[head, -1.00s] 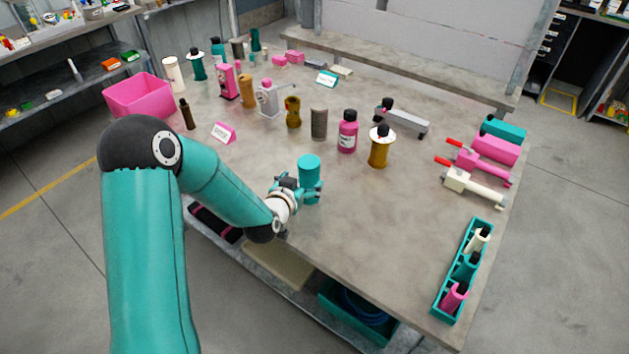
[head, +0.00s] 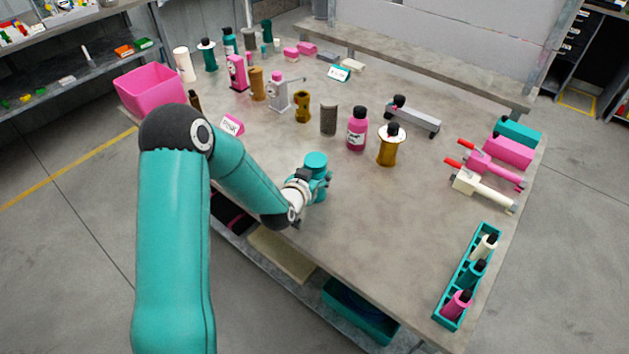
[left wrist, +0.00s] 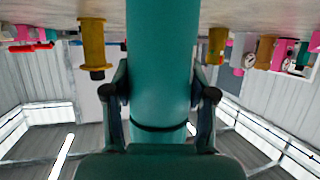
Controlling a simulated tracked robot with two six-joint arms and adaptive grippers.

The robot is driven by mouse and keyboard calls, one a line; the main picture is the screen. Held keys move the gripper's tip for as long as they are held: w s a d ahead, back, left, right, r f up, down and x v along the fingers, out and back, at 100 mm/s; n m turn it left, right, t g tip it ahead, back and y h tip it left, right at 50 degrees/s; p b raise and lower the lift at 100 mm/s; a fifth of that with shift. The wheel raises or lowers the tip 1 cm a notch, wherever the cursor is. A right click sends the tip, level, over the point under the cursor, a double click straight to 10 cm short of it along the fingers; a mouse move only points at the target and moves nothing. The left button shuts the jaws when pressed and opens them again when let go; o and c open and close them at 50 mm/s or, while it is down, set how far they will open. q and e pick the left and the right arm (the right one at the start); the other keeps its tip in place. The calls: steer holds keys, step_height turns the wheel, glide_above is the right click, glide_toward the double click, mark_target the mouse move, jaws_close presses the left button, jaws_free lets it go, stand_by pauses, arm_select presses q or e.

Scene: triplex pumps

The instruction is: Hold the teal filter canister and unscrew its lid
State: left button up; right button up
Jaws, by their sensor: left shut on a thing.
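The teal filter canister (head: 317,163) stands upright near the front edge of the table, left of its middle. It fills the centre of the left wrist view (left wrist: 162,60), where a dark seam crosses it near the fingers. My left gripper (head: 316,187) is shut on the canister, with one finger on each side of it (left wrist: 160,100). The lid cannot be clearly told from the body in the head view. My right gripper is not in view.
A pink bottle (head: 357,130) and a brown spool-like canister with a white top (head: 391,147) stand behind. A teal rack (head: 447,305) with several small bottles lies at the right edge. Table space right of the canister is clear.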

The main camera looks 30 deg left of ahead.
arm_select(q)
steer(key=shift+r, duration=0.15)
step_height(320, 180, up, 20)
stand_by(0.6)
steer(key=o, duration=0.5)
steer(key=c, duration=0.8)
